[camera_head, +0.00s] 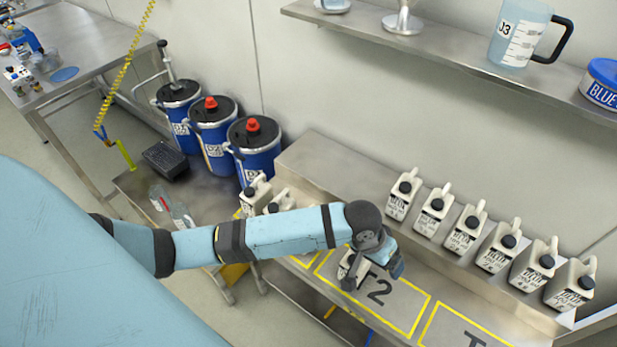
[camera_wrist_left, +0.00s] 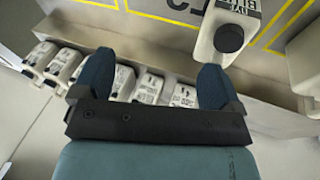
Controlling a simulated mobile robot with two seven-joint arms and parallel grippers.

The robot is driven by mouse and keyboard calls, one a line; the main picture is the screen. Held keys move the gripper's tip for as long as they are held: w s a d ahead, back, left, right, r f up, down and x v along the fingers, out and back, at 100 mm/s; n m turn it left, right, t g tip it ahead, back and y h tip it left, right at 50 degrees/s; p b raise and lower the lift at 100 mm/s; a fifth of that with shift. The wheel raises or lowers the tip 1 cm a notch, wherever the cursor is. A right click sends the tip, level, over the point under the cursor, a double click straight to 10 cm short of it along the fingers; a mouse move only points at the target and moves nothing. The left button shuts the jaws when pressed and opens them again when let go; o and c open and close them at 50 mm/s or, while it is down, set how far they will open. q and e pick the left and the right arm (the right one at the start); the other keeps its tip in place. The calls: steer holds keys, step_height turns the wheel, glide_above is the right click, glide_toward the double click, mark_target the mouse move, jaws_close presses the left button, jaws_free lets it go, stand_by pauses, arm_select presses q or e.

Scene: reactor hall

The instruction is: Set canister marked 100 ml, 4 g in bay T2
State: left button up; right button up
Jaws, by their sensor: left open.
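My left gripper (camera_head: 373,270) is over bay T2 (camera_head: 408,322) in the head view. It is open, with nothing between its fingers (camera_wrist_left: 156,78) in the left wrist view. A cream canister (camera_head: 343,264) with a printed label stands by the left part of T2, partly hidden by my gripper. In the left wrist view, a canister with a black cap (camera_wrist_left: 222,50) stands beside the T2 marking, just past the right fingertip and apart from it. I cannot read its volume and mass. My right gripper is not in view.
Several similar canisters (camera_head: 464,232) stand in a row on the raised ledge behind the bays. More canisters (camera_head: 257,192) stand left of T2. Another yellow-outlined bay (camera_head: 462,330) lies to the right and looks empty. Blue drums (camera_head: 252,148) stand further left; a wall shelf (camera_head: 430,45) hangs above.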

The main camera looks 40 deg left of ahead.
arm_select(q)
steer(key=s+a+f+t, duration=0.3)
steer(key=s+a+t, duration=0.1)
steer(key=s, duration=0.3)
steer(key=s+a+f+m+t, duration=0.1)
steer(key=s+a+f+t, duration=0.2)
steer(key=s+a, duration=0.3)
steer(key=shift+s+a+f+t, duration=0.15)
steer(key=shift+s+a+t, duration=0.1)
steer(key=shift+s+t, duration=0.5)
steer(key=shift+w, duration=0.15)
steer(key=r+p, duration=0.3)
steer(key=shift+a+r+y+p, duration=0.15)
steer(key=shift+a+y+p, duration=0.05)
steer(key=shift+y+p, duration=0.1)
